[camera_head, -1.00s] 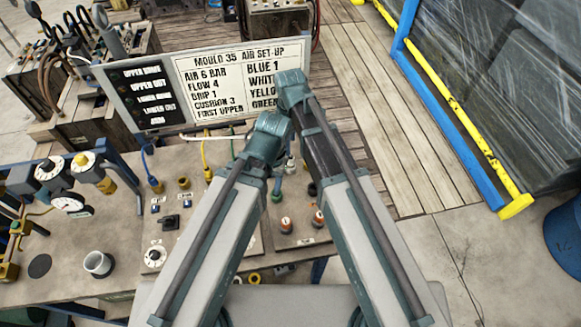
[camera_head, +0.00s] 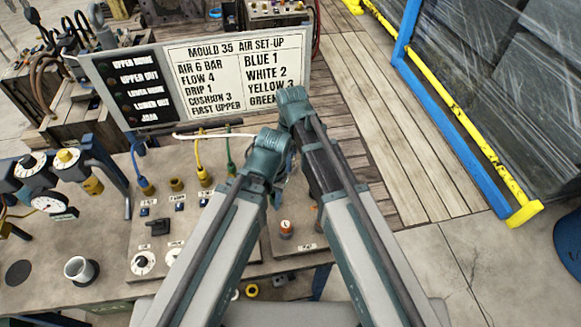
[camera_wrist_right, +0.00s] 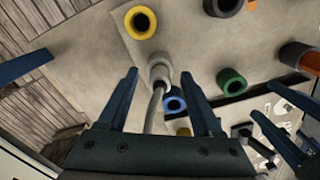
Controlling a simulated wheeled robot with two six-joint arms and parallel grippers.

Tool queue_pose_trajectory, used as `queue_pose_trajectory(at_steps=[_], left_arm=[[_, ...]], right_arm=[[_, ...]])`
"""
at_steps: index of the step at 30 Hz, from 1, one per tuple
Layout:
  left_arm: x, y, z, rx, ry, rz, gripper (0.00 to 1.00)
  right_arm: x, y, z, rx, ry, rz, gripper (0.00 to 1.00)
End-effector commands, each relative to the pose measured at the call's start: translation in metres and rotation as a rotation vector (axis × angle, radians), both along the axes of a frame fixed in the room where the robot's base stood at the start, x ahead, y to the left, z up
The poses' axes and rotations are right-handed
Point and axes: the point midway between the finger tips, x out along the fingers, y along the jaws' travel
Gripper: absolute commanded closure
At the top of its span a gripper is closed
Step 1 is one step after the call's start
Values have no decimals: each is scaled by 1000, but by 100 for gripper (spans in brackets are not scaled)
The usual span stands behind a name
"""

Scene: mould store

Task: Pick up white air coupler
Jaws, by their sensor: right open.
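The white air coupler (camera_wrist_right: 160,68) is a pale cylinder with a grey-white hose trailing back from it in the right wrist view. It sits between the two dark blue fingers of my right gripper (camera_wrist_right: 160,80). The fingers are open, with a visible gap on each side of it. In the head view a white hose (camera_head: 215,136) runs across below the sign, and the coupler is hidden behind my arms. My left arm crosses in front of the panel, and its gripper is mostly hidden behind the arm. Dark blue finger-like parts show at the right edge of the wrist view.
Yellow (camera_wrist_right: 140,22), blue (camera_wrist_right: 174,101), green (camera_wrist_right: 231,81) and orange (camera_wrist_right: 293,53) round fittings surround the coupler. Yellow (camera_head: 199,155) and green (camera_head: 229,150) hoses rise from the panel (camera_head: 190,215). The set-up sign (camera_head: 205,80) stands behind it. A cup (camera_head: 80,268) is at left.

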Motion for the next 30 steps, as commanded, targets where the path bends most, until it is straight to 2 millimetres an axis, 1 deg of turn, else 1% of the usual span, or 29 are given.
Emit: queue_pose_trajectory(at_steps=[1, 8, 11, 12, 14, 15, 19, 20, 30], left_arm=[[0, 0, -5, 0, 0, 0, 50], [0, 0, -3, 0, 0, 0, 50], [0, 0, -3, 0, 0, 0, 50], [0, 0, -3, 0, 0, 0, 50], [0, 0, -3, 0, 0, 0, 50], [0, 0, -3, 0, 0, 0, 50], [0, 0, -3, 0, 0, 0, 50], [0, 0, -3, 0, 0, 0, 50], [0, 0, -3, 0, 0, 0, 50]], right_arm=[[0, 0, -5, 0, 0, 0, 33], [0, 0, -3, 0, 0, 0, 33], [0, 0, -3, 0, 0, 0, 49], [0, 0, -3, 0, 0, 0, 57], [0, 0, -3, 0, 0, 0, 67], [0, 0, -3, 0, 0, 0, 75], [0, 0, -3, 0, 0, 0, 98], [0, 0, -3, 0, 0, 0, 100], [0, 0, -3, 0, 0, 0, 100]])
